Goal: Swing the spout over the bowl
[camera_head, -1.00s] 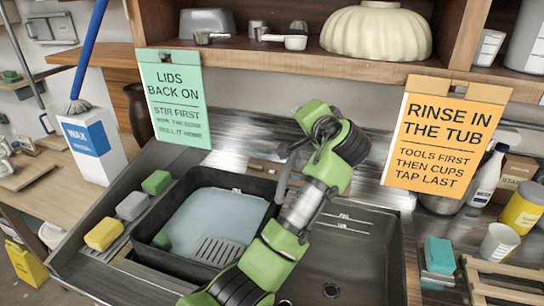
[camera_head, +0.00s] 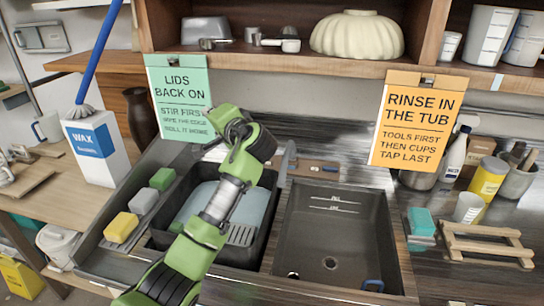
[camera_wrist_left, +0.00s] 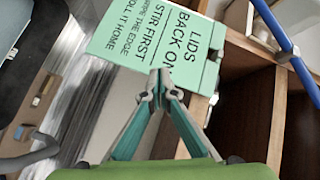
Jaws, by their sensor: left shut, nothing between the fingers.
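The grey spout (camera_head: 287,158) stands at the back of the sink in the head view. It points forward along the divider between the black tub (camera_head: 158,213) on the left and the dark sink bowl (camera_head: 340,225) on the right, not over the bowl's middle. My left gripper is left of the spout, near the green sign, and apart from it; my wrist hides its fingers in the head view. In the left wrist view the fingers (camera_wrist_left: 160,82) are shut and empty in front of the sign, and a grey tube, apparently the spout (camera_wrist_left: 32,152), shows at lower left. My right gripper is out of view.
A green sign (camera_head: 180,85) and an orange sign (camera_head: 415,120) hang from the shelf (camera_head: 300,62) above the sink. Sponges (camera_head: 121,227) lie left of the tub. A wooden rack (camera_head: 485,243) and cups stand at right. The bowl is empty around its drain.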

